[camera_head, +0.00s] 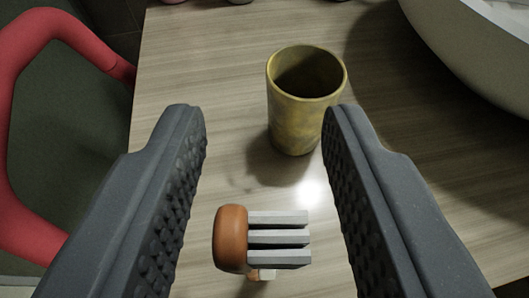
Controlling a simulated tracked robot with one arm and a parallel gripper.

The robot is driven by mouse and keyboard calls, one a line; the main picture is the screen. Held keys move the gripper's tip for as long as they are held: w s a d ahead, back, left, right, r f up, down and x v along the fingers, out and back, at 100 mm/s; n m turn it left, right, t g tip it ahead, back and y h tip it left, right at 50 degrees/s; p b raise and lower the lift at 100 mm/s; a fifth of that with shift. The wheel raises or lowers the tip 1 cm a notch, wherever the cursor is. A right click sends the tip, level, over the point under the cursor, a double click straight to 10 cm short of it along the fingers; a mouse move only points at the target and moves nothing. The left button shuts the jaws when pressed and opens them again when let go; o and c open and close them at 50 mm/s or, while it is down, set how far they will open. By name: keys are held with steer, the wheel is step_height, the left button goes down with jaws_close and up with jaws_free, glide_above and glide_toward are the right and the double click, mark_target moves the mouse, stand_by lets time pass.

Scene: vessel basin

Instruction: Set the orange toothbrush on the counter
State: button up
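The orange toothbrush (230,238) is between the two fingers of my gripper (262,118), low in the picture. I see its rounded orange head nearly end-on, with pale grey bristles pointing right. Most of its handle is hidden from this angle. My gripper is open, and a gap shows on each side between the toothbrush and the fingers. I cannot tell whether the toothbrush touches the counter. The wood-grain counter (205,60) lies below and beyond the fingers.
A yellow-brown cup (297,125) stands upright on the counter just beyond the fingertips, apparently empty. A white basin (470,50) is at the upper right. A red-framed chair (25,55) is at the left, past the counter's edge. Clear counter lies left of the cup.

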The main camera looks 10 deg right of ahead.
steer(key=v, duration=1.2)
steer(key=shift+p, duration=0.45)
steer(key=shift+r, duration=0.1)
steer(key=s+r+t, duration=0.1)
steer(key=s+r, duration=0.1)
steer(key=r, duration=0.9)
steer(key=s+r+t, duration=0.1)
steer(key=s+r, duration=0.2)
steer(key=r, duration=0.8)
steer(key=s+r+n+y, duration=0.2)
steer(key=s+r, duration=0.7)
steer(key=r, duration=0.4)
steer(key=shift+s+d+r, duration=0.35)
steer(key=shift+s+d, duration=0.05)
